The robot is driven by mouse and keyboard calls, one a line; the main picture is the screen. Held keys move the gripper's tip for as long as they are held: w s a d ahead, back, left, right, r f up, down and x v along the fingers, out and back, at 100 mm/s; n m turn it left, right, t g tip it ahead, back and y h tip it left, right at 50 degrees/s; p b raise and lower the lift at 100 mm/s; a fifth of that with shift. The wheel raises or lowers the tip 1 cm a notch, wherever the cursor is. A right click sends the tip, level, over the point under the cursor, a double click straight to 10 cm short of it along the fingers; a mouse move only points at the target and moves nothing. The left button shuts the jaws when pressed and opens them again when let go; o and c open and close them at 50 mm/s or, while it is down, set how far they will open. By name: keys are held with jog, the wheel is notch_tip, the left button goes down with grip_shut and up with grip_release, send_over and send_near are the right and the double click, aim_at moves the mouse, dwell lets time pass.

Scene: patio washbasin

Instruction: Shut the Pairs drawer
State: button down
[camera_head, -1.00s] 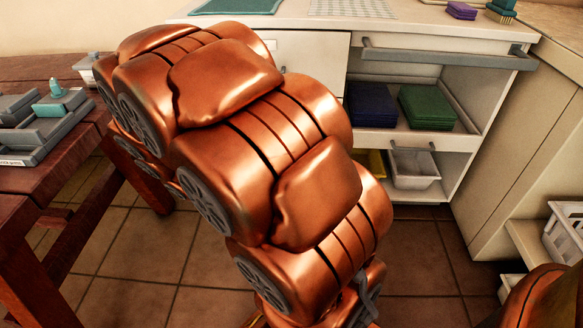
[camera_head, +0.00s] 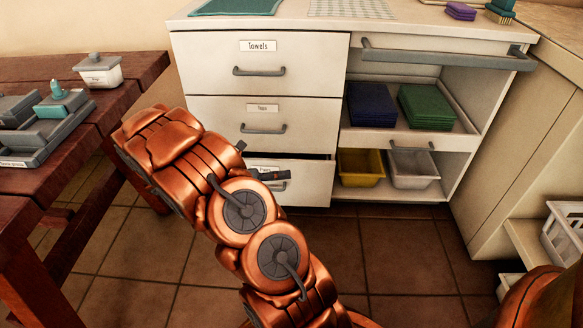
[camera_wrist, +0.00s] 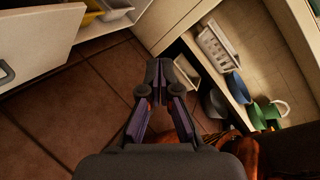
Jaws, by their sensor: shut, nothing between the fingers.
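The Pairs drawer (camera_head: 308,181) is the lowest of the white drawers in the head view. Its front stands out a little from the cabinet, with a dark gap along its top edge. In the wrist view a white drawer front (camera_wrist: 40,38) with a grey handle (camera_wrist: 6,72) is at the left. My gripper (camera_wrist: 159,62) points past it; I cannot tell whether it touches.
The Towels drawer (camera_head: 220,62) and the middle drawer (camera_head: 215,108) above are shut. Open shelves to the right hold a yellow bin (camera_head: 361,168) and a white bin (camera_head: 413,169). A wooden table (camera_head: 125,98) stands left. Tiled floor (camera_head: 400,240) is clear in front.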

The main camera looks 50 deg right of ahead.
jog(key=w+d+f+n+t+h, duration=0.25)
jog(key=w+d+f+n, duration=0.2)
jog(key=f+n, duration=0.25)
jog(key=n+t+h+b, duration=0.2)
jog(key=n+t+b, duration=0.1)
jog(key=n, duration=0.4)
send_near(299, 162)
jog(key=s+d, duration=0.2)
jog(key=s, duration=0.1)
jog(key=d, duration=0.1)
jog(key=d+b, duration=0.1)
jog(key=w+d, duration=0.1)
jog(key=shift+w+f, duration=0.15)
jog(key=shift+f, duration=0.1)
jog(key=shift+w+d+r+b, duration=0.15)
jog(key=shift+w+d+b, duration=0.15)
jog(key=shift+d, duration=0.25)
jog(key=shift+w, duration=0.1)
